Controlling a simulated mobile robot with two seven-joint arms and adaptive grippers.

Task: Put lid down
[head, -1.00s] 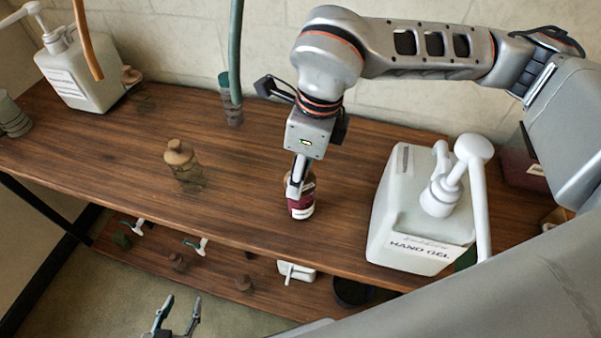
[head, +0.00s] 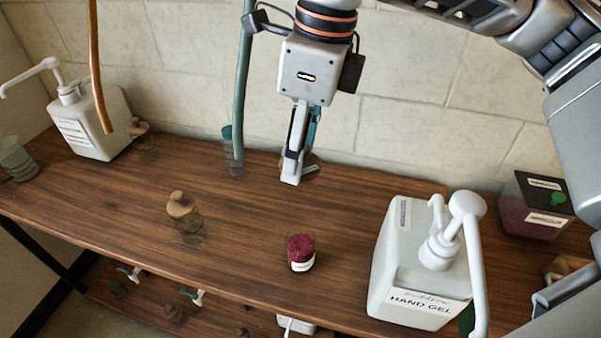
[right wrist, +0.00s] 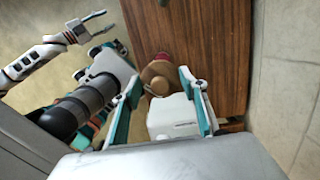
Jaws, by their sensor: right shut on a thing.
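My right gripper (head: 297,178) is shut on a brown lid (right wrist: 157,78) and holds it in the air above the back part of the wooden shelf. In the head view the lid is mostly hidden behind the fingers. In the right wrist view it sits between the fingertips (right wrist: 160,82). A small jar with dark red contents and a white label (head: 301,253) stands upright and uncovered on the shelf, nearer the front than the gripper. My left gripper (right wrist: 97,22) shows only in the right wrist view, open and empty, away from the shelf.
A white hand gel pump bucket (head: 415,270) stands right of the jar. A lidded glass jar (head: 184,215) stands to the left. Another white pump bucket (head: 90,125) and a hanging green hose (head: 243,90) are further back. The shelf (head: 250,215) is clear around the red jar.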

